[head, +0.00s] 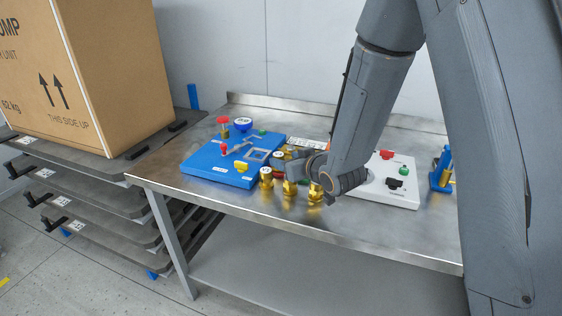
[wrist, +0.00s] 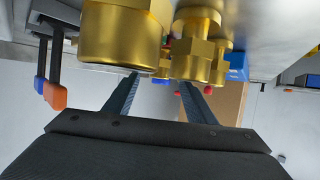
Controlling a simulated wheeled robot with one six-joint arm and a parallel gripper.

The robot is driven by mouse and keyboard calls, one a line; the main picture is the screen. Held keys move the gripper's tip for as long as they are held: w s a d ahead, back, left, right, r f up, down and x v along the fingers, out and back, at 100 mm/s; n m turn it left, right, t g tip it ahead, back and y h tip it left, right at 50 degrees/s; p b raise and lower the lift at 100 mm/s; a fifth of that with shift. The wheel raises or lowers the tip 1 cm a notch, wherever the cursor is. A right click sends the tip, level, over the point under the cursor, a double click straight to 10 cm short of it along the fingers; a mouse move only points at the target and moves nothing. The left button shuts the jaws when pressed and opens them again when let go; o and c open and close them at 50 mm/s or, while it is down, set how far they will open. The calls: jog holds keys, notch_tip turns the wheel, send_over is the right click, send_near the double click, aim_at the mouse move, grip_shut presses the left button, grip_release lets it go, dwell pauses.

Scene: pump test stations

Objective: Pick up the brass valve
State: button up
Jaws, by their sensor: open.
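Several brass fittings stand in a cluster near the table's front edge. In the head view I see a left one (head: 266,178), a middle one (head: 289,187) and a right one (head: 315,194) beside my wrist; I cannot tell which is the brass valve. In the wrist view, which looks upside down, a large brass fitting (wrist: 124,35) is close at left and another (wrist: 196,50) is right of it. My gripper (wrist: 158,84) is open, its dark fingers apart with tips partly hidden by the near fittings. No fitting is visibly gripped. In the head view my arm hides the fingers.
A blue panel (head: 208,167) with knobs lies left of the fittings. A white panel (head: 397,194) lies right, and a blue holder (head: 437,173) stands farther right. A large cardboard box (head: 95,62) is on a rack at left. The steel table's (head: 212,199) front-left strip is clear.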

jog(key=shift+p+x, duration=0.5)
jog(key=shift+x, duration=1.6)
jog(key=shift+s+f, duration=0.1)
jog(key=shift+f, duration=0.05)
grip_shut()
